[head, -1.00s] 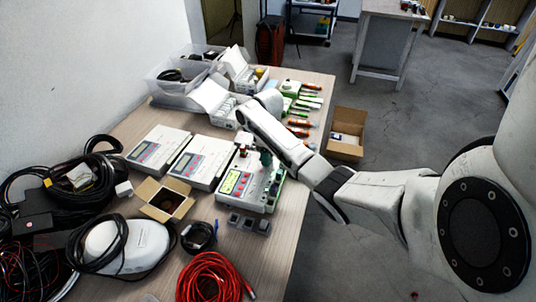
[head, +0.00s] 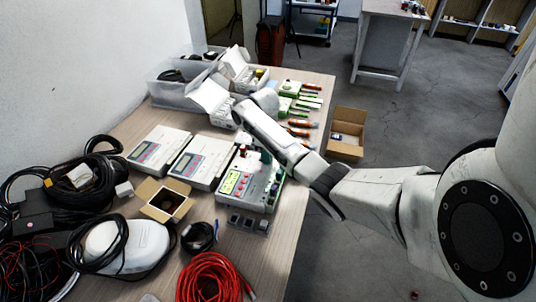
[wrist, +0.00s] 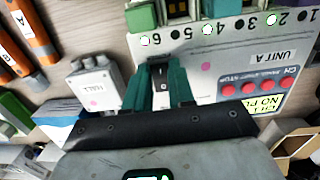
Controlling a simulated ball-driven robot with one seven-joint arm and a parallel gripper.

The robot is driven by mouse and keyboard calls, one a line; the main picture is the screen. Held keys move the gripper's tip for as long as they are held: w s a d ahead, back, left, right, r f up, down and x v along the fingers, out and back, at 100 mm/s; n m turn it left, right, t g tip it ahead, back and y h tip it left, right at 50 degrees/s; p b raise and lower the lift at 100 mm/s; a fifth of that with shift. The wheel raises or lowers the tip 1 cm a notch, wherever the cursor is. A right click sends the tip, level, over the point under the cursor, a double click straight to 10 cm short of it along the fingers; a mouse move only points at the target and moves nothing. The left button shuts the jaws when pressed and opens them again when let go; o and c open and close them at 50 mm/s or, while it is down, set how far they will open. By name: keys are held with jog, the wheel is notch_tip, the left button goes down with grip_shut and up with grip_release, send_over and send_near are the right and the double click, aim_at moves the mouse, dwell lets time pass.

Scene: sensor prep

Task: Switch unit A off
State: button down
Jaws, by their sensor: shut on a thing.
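Unit A (head: 262,195) is a white box with a lit yellow-green display and red buttons, on the table in the head view. In the wrist view its panel (wrist: 240,65) carries the label UNIT A, numbered terminals and a row of red buttons. My gripper (wrist: 161,68) has dark green fingers and points at the panel's edge beside the terminals. In the head view my forearm partly hides the gripper.
Two similar grey-white units (head: 202,161) stand left of unit A. A small white box (wrist: 95,85) is beside the gripper. A cardboard box (head: 163,198), red cable (head: 209,278) and black cables lie nearby. Screwdrivers (head: 301,123) lie behind.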

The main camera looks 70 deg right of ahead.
jog(key=shift+w+g, duration=0.3)
jog(key=shift+g, duration=0.9)
jog(key=c, duration=1)
grip_release()
jog(key=shift+o, duration=0.2)
jog(key=shift+r, duration=0.15)
jog(key=p+v, duration=0.1)
jog(key=v, duration=0.9)
jog(key=shift+w+a+r, duration=0.15)
jog(key=shift+r, duration=0.15)
